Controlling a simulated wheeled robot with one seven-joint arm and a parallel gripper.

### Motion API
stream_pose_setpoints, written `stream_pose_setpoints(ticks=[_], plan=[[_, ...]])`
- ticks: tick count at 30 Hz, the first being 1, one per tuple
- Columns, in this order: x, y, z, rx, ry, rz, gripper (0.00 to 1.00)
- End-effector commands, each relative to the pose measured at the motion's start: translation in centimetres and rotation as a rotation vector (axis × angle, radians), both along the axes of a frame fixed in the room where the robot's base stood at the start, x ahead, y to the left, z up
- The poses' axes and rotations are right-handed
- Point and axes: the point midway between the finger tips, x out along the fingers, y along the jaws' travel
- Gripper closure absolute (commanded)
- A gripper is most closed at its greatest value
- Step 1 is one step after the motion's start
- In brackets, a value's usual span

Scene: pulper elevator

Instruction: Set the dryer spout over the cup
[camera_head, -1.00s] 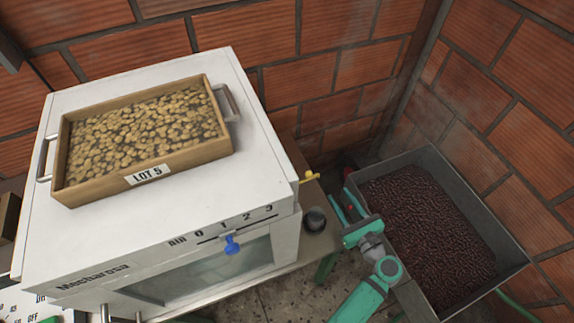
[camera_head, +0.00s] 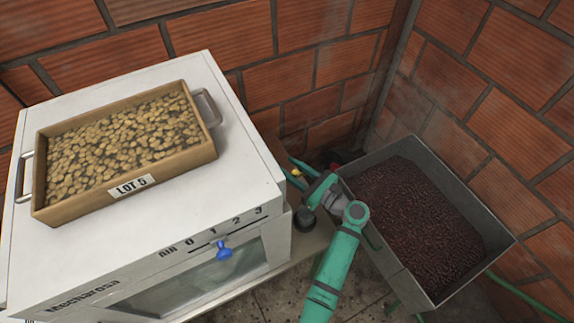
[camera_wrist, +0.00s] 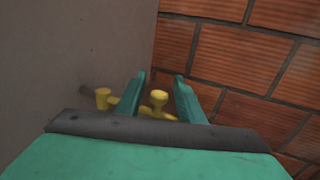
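The white dryer (camera_head: 240,150) stands at the left. Its yellow spout (camera_head: 296,172) sticks out from the right side and is partly hidden by my gripper (camera_head: 302,172) in the head view. In the wrist view, my gripper (camera_wrist: 160,78) is open, its two teal fingers apart, with part of the yellow spout (camera_wrist: 158,97) showing between them. I cannot tell whether a finger touches it. The dark cup (camera_head: 304,219) stands on a low surface beside the dryer, nearer the camera than the spout in the head view.
A grey metal bin (camera_head: 475,190) of dark cherries stands close at the right of my arm. Brick walls (camera_head: 350,60) close the back.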

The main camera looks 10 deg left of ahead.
Motion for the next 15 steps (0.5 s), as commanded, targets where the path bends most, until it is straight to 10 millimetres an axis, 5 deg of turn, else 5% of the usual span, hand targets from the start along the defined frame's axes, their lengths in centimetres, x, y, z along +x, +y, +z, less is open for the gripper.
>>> stream_pose_setpoints(ticks=[15], plan=[[1.0, 1.5, 0.0, -0.001, -0.001, 0.0, 0.65]])
